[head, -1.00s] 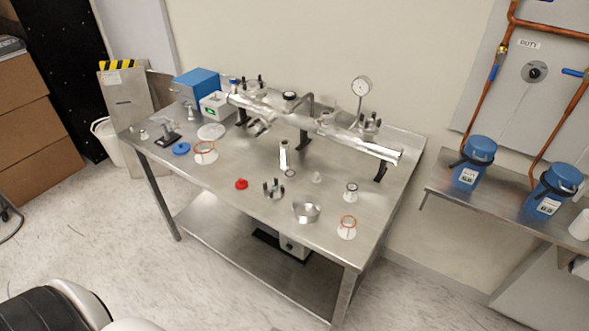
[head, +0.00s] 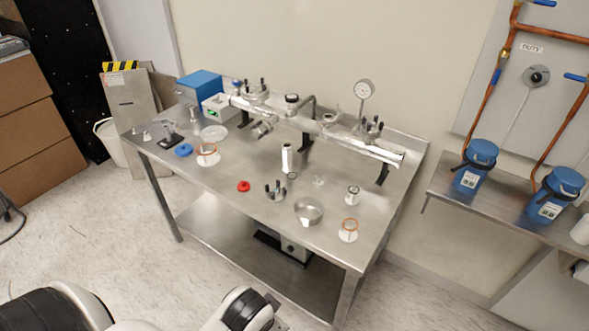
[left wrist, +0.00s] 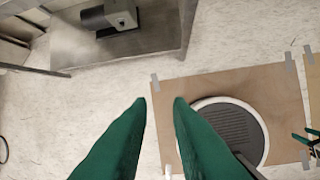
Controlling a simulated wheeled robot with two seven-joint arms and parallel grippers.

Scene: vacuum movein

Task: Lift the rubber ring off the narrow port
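The steel table (head: 240,215) carries a horizontal metal tube (head: 345,141) with several ports and fittings along it. A small dark ring (head: 292,176) lies near the middle. I cannot tell which ring is the rubber one, or which port is the narrow one. My left gripper (left wrist: 160,100) shows in the left wrist view as two green fingers, apart, with nothing between them, above the floor. My right gripper is not in view.
A red part (head: 243,186), a round metal dish (head: 308,210) and a black-pegged piece (head: 275,190) stand on the table. A gauge (head: 364,90) rises behind the tube. The left wrist view shows a brown board (left wrist: 285,85) taped to the floor.

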